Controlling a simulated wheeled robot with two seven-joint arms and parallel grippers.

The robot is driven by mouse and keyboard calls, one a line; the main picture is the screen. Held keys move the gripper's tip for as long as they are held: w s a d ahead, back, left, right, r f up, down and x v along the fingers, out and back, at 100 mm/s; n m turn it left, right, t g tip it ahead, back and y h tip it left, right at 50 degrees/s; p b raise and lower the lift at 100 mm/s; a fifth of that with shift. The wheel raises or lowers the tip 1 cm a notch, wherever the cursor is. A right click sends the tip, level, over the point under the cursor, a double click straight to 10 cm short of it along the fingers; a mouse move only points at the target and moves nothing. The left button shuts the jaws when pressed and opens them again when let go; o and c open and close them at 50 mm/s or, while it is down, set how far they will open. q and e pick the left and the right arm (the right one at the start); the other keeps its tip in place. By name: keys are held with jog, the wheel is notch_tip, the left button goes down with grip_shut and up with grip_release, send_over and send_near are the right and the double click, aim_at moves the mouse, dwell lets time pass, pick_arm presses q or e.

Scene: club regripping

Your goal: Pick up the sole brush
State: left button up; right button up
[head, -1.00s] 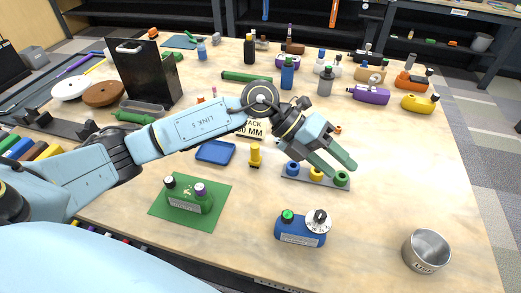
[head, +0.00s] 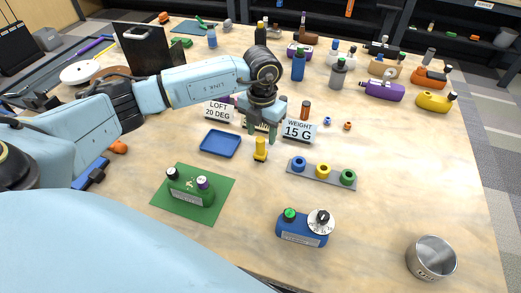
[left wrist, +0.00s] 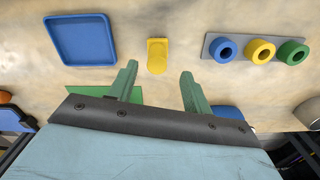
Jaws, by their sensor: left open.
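My left gripper (head: 262,131) is open and empty, pointing down among the small signs at mid-table. Its two green fingers also show apart in the left wrist view (left wrist: 158,84). A small yellow piece (head: 260,150) stands just in front of the gripper; it shows in the left wrist view (left wrist: 157,56) beyond the fingertips, apart from them. I cannot tell for sure whether this yellow piece is the sole brush; no bristles or label can be made out on it. My right gripper is not in view.
A blue tray (head: 220,143) lies left of the yellow piece, and a grey strip with three colored rings (head: 321,172) lies right. Signs reading loft (head: 218,111) and weight (head: 299,130) flank the gripper. A metal cup (head: 431,258) stands front right. The right middle is clear.

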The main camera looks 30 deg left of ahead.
aim_at(260, 139)
pick_arm(q)
jog(key=shift+w+a+f, duration=0.1)
jog(key=shift+a+f, duration=0.05)
jog(key=shift+f, duration=1.25)
jog(key=shift+a+f, duration=0.1)
jog(key=shift+f, duration=1.25)
jog(key=shift+c, duration=0.2)
jog(key=c, duration=1)
